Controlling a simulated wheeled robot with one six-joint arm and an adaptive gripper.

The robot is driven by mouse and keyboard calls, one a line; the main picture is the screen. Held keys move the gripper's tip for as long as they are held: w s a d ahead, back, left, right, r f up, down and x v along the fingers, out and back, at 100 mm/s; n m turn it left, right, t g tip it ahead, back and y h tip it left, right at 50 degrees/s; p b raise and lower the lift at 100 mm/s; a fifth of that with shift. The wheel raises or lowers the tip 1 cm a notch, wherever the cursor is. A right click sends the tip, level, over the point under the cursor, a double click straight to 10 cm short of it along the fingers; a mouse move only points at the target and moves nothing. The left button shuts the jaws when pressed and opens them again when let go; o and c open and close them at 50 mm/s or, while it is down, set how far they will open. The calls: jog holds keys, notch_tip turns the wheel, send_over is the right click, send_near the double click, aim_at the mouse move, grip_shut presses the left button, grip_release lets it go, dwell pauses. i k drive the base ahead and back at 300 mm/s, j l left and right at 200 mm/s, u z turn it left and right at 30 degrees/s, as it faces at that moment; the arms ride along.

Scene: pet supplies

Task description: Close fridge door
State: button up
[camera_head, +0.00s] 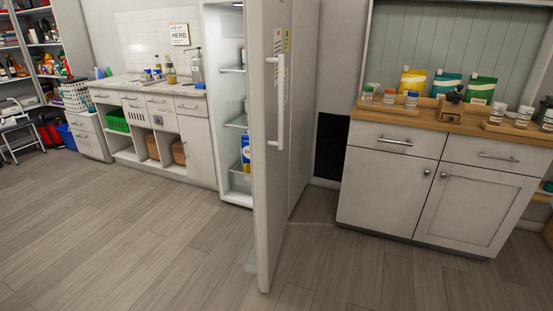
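The fridge door (269,190) stands wide open and sticks out toward me, seen nearly edge-on. A white vertical handle (281,100) is on its right-hand face. The fridge (235,185) is lit inside, with several shelves and a blue and yellow package (246,150) low in it. The door hides part of the fridge interior. My gripper and arm do not show in this view.
A white counter (193,135) with open cubbies stands left of the fridge. A wood-topped cabinet (393,185) with pouches and jars stands at the right. A step ladder (20,130) is at the far left. The wooden floor (130,240) is clear in front.

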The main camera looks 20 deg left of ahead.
aim_at(268, 69)
jog(key=u, duration=0.8)
jog(key=i+l+u, duration=0.1)
jog(key=i, duration=0.35)
jog(key=i+l+u, duration=0.1)
jog(key=i, duration=0.3)
